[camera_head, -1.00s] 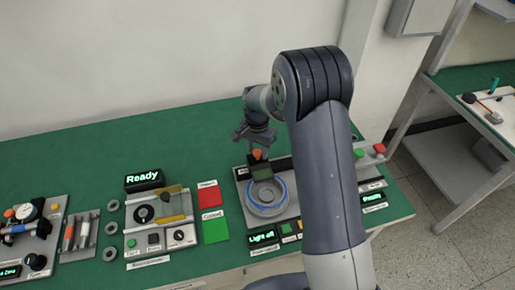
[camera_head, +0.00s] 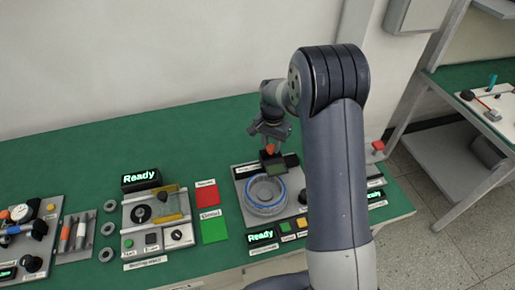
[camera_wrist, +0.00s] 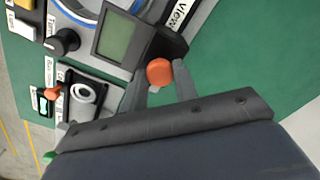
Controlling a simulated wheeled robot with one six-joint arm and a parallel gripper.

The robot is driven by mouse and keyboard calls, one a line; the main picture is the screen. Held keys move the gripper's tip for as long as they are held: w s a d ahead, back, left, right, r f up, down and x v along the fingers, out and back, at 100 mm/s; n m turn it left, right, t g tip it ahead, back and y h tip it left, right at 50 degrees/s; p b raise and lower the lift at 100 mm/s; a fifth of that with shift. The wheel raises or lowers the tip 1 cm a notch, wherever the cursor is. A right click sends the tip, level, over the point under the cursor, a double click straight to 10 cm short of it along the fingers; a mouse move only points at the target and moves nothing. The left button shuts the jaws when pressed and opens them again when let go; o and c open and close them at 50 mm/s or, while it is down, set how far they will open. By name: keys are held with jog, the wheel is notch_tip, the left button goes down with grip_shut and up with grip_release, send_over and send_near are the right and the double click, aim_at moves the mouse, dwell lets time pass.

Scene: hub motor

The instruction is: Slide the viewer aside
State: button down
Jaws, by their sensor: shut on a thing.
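The viewer (camera_head: 283,162) is a dark block with a green-grey screen and an orange knob (camera_head: 271,148). It sits at the back of its grey station, behind and a little right of the round blue-ringed holder (camera_head: 265,192). In the wrist view the viewer's screen (camera_wrist: 122,38) and orange knob (camera_wrist: 160,72) show clearly. My gripper (camera_head: 271,142) is shut on the knob, with one finger on each side of it in the wrist view (camera_wrist: 158,82). My arm hides the right part of the station.
A lit "Ready" display (camera_head: 261,237) stands in front of the holder, with small buttons beside it. Red (camera_head: 205,194) and green (camera_head: 214,231) pads lie left of the station. Another device (camera_head: 155,218) stands farther left. The green bench behind is clear.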

jog(key=w+d, duration=0.1)
jog(key=d, duration=0.5)
jog(key=shift+w+b, duration=0.15)
jog(key=shift+b, duration=0.15)
jog(key=c, duration=1.1)
grip_release()
jog(key=shift+d, duration=0.1)
jog(key=shift+r, duration=0.1)
notch_tip(320, 180, up, 11)
jog(key=b, duration=0.1)
jog(key=shift+b, duration=0.3)
jog(key=shift+f, duration=0.2)
